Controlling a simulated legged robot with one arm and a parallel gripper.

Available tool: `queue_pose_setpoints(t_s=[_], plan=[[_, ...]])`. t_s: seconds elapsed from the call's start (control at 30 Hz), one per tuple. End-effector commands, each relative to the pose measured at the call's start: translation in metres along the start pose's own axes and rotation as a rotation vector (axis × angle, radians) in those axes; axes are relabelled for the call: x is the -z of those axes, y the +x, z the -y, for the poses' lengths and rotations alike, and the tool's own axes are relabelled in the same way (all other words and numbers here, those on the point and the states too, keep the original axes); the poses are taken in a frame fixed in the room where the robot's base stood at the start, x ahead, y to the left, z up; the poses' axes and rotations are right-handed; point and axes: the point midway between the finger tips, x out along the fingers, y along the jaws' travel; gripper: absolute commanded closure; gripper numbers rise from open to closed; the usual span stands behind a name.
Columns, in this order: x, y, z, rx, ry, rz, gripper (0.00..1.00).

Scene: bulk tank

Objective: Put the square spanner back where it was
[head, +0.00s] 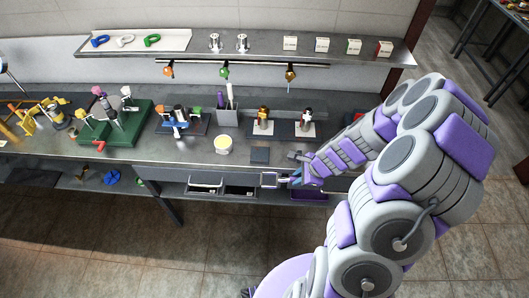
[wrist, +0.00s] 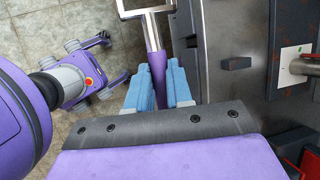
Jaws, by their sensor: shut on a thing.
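My gripper (wrist: 159,90) is shut on the square spanner, its blue pads on either side of the purple handle (wrist: 155,60). The spanner's open square metal head (wrist: 146,6) points away from the gripper and is cut off by the top edge of the wrist view. In the head view my gripper (head: 294,180) is at the bench's front edge, with the square head (head: 269,180) to its left, in front of the drawers. The fingertips are small there. I cannot tell from these frames where the spanner was kept.

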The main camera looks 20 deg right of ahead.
Motion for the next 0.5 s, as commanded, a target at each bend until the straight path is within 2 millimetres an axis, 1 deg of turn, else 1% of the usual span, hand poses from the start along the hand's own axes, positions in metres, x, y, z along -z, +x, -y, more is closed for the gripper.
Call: queue_pose_setpoints(t_s=[0.07, 0.17, 0.5], plan=[[-0.002, 0.005, 0.01, 0.002, 0.002, -0.001, 1.0], [-0.004, 0.013, 0.032, 0.006, -0.001, -0.004, 1.0], [-0.023, 0.041, 0.094, 0.003, -0.005, -0.004, 1.0]])
